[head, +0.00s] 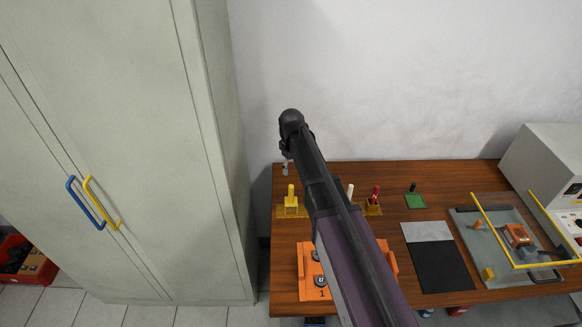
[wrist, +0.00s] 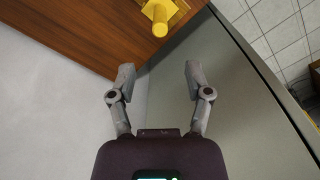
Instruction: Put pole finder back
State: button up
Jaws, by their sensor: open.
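My gripper (wrist: 159,75) is open and empty in the wrist view, its two grey fingers apart. In the head view my gripper (head: 285,167) is small, above the table's back left corner. A yellow upright handle on a yellow base (head: 291,203) stands just in front of it; it also shows in the wrist view (wrist: 158,17), beyond the fingertips and apart from them. A white peg (head: 350,191), a red-handled piece (head: 375,195) and a dark-handled piece on a green pad (head: 412,198) stand further right. I cannot tell which is the pole finder.
The wooden table (head: 450,178) stands against the wall. A tall cabinet (head: 120,130) is close on the left. My arm partly hides an orange stand (head: 308,266). A black and grey mat (head: 438,262), a grey tray (head: 487,225) with yellow rails and a white instrument (head: 545,165) are right.

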jog(key=s+d+m, duration=0.4)
jog(key=s+d, duration=0.3)
jog(key=s, duration=0.3)
jog(key=s+d+m, duration=0.5)
jog(key=s+d, duration=0.3)
jog(key=s, duration=0.2)
jog(key=shift+s, duration=0.3)
jog(key=shift+f+b, duration=0.55)
jog(key=shift+b, duration=0.05)
